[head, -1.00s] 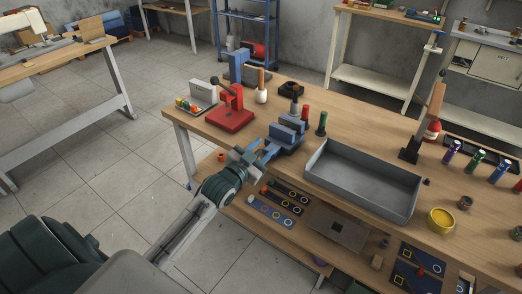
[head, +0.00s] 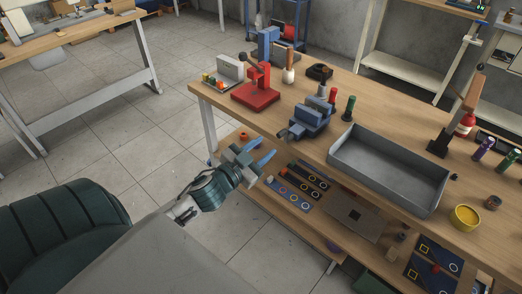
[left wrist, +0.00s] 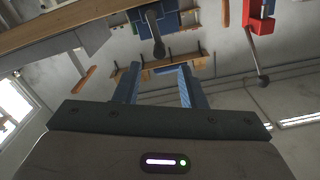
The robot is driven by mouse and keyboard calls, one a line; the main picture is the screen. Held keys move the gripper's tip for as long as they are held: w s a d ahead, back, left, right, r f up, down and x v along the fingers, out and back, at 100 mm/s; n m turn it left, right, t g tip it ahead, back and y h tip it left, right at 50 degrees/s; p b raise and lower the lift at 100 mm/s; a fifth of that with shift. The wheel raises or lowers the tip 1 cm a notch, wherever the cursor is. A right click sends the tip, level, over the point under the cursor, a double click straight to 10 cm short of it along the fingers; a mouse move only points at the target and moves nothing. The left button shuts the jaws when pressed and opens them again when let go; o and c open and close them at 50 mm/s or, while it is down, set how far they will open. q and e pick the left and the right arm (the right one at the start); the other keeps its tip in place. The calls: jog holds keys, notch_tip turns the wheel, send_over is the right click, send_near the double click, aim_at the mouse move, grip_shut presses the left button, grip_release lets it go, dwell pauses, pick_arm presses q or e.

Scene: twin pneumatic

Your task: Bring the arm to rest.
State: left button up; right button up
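My left gripper (head: 262,158) is in front of the workbench's near left edge, apart from the tabletop, with its blue fingers pointing away from me. In the left wrist view its two blue fingers (left wrist: 158,86) stand apart with nothing between them, so it is open and empty. The left arm comes in from the lower left, partly hidden by my own body. My right gripper is in neither view.
The workbench (head: 390,120) carries a blue vise (head: 311,118), a red press (head: 259,88) and a grey tray (head: 388,172). A lower shelf (head: 318,215) holds dark panels with rings. The floor left of the bench is clear.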

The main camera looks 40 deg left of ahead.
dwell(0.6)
pick_arm(q)
jog(key=s+a+f+n+g+y, duration=0.1)
jog(key=s+a+f+g, duration=0.1)
jog(key=f, duration=0.9)
jog(key=s+a+f+n+g+y, duration=0.1)
jog(key=s+a+f+g, duration=0.15)
jog(key=f, duration=0.75)
jog(key=s+a+f+n+g+y, duration=0.1)
jog(key=a+f+g+y, duration=0.15)
jog(key=f, duration=0.85)
jog(key=s+d+f+n+g+h, duration=0.15)
jog(key=s+f+g, duration=0.35)
jog(key=s+f, duration=0.85)
jog(key=s+d+f+g, duration=0.2)
jog(key=s+d+f, duration=0.2)
jog(key=s+f, duration=0.2)
jog(key=s+d+f+g+h, duration=0.1)
jog(key=s+d+f+g, duration=0.1)
jog(key=s+d+f, duration=0.3)
jog(key=s+f, duration=0.2)
jog(key=s, duration=0.2)
jog(key=shift+s+f+g+p, duration=0.2)
jog(key=shift+g+p, duration=0.1)
jog(key=shift+p, duration=0.05)
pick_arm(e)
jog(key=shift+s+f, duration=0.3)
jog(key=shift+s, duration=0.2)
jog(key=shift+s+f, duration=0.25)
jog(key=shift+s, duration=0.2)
